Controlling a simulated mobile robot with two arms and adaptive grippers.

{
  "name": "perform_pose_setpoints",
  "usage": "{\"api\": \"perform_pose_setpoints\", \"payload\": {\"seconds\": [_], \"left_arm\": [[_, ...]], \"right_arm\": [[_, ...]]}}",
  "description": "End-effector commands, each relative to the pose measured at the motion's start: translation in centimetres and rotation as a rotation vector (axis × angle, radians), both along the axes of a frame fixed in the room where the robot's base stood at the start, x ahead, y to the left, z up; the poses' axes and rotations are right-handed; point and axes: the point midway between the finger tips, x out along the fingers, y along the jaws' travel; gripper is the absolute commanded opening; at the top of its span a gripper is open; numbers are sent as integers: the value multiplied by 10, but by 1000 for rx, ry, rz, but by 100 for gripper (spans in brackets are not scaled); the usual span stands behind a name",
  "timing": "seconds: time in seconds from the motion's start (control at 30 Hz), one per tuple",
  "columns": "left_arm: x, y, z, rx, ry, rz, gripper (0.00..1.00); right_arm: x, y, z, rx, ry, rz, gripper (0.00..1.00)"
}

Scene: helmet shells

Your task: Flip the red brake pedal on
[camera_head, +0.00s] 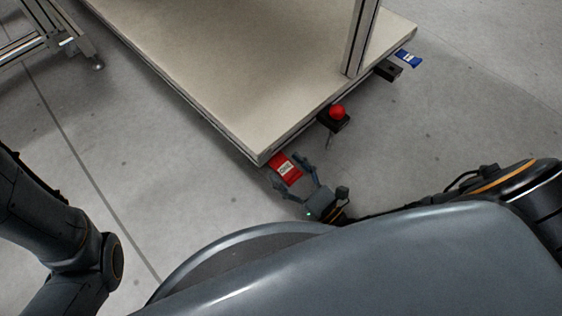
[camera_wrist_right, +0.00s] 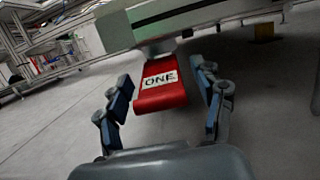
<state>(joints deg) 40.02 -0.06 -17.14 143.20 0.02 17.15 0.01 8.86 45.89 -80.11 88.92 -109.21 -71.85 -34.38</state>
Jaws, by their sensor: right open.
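The red brake pedal (camera_head: 285,167) sticks out low from the near corner of the table-like platform in the head view. In the right wrist view the red pedal (camera_wrist_right: 161,94) has a white label reading "ONE" and sits between my fingers. My right gripper (camera_head: 290,176) is open around the pedal, one finger on each side. In the right wrist view my right gripper (camera_wrist_right: 162,95) shows a gap between its fingers and the pedal's sides. My left gripper is out of the head view; only part of my left arm shows at the left edge.
The platform (camera_head: 235,60) has a beige top and a metal post (camera_head: 361,40). A red button on a black box (camera_head: 337,112) and a blue pedal (camera_head: 408,58) sit along its right edge. A metal frame (camera_head: 50,25) stands at the upper left. Grey floor around is clear.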

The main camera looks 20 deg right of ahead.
Motion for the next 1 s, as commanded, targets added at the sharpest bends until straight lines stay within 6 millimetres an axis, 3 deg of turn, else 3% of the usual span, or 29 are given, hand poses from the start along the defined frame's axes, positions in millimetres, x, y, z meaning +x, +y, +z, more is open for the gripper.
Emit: {"api": "perform_pose_setpoints", "payload": {"seconds": [0.2, 0.4, 0.6, 0.87, 0.97, 1.0], "left_arm": [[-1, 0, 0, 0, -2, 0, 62], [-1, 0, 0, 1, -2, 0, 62], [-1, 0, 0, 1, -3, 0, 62], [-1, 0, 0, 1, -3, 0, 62], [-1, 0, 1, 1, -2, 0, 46], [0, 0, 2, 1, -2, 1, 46]], "right_arm": [[-49, -18, 0, -1, 4, 0, 68], [-82, -29, 0, 0, 1, 0, 68], [-95, -35, 1, 1, -1, 0, 68], [-96, -35, 1, 1, -2, 0, 68], [-96, -35, 2, 1, -2, 0, 68], [-95, -35, 3, 2, -1, -1, 68]]}}
